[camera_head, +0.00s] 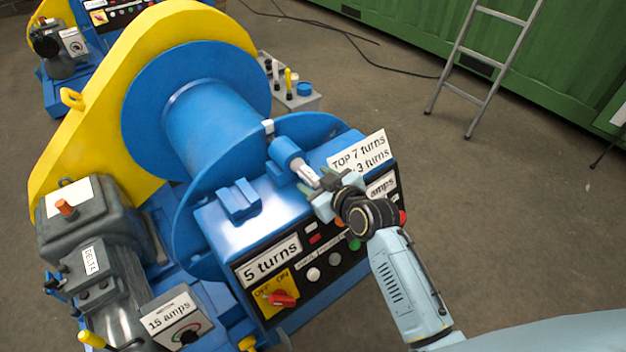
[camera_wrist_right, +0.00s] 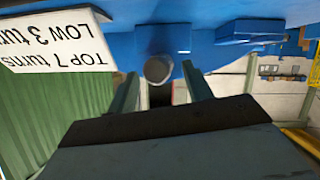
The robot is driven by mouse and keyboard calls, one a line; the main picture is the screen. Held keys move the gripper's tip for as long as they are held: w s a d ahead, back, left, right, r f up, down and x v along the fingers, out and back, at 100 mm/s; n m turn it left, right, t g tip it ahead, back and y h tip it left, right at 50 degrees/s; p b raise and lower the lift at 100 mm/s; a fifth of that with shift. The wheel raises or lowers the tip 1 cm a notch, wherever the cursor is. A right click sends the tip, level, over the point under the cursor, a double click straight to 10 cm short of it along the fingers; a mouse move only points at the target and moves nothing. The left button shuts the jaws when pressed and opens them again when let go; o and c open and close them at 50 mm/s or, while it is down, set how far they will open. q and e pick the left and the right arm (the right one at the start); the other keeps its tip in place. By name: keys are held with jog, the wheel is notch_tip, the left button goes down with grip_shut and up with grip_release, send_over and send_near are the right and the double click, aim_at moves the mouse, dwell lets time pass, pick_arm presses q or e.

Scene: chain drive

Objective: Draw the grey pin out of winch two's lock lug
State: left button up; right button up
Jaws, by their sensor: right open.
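The near winch has a blue drum (camera_head: 205,115) and a yellow side guard (camera_head: 95,110). The grey pin (camera_head: 306,174) sticks out of a blue lug (camera_head: 286,154) above the winch's control box. In the right wrist view, the round grey end of the pin (camera_wrist_right: 158,69) faces the camera below the blue lug block (camera_wrist_right: 162,38). My right gripper (camera_head: 320,186) is open at the pin's outer end. Its two fingers stand either side of the pin end, with gaps visible in the wrist view. I cannot tell how deep the pin sits. My left gripper is out of view.
A "TOP 7 turns" plate (camera_head: 358,152) stands close behind my right gripper. A grey motor (camera_head: 90,225) is at left. A ladder (camera_head: 480,70) leans on the green container (camera_head: 400,30).

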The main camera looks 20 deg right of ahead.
jog(key=shift+x, duration=1)
grip_shut()
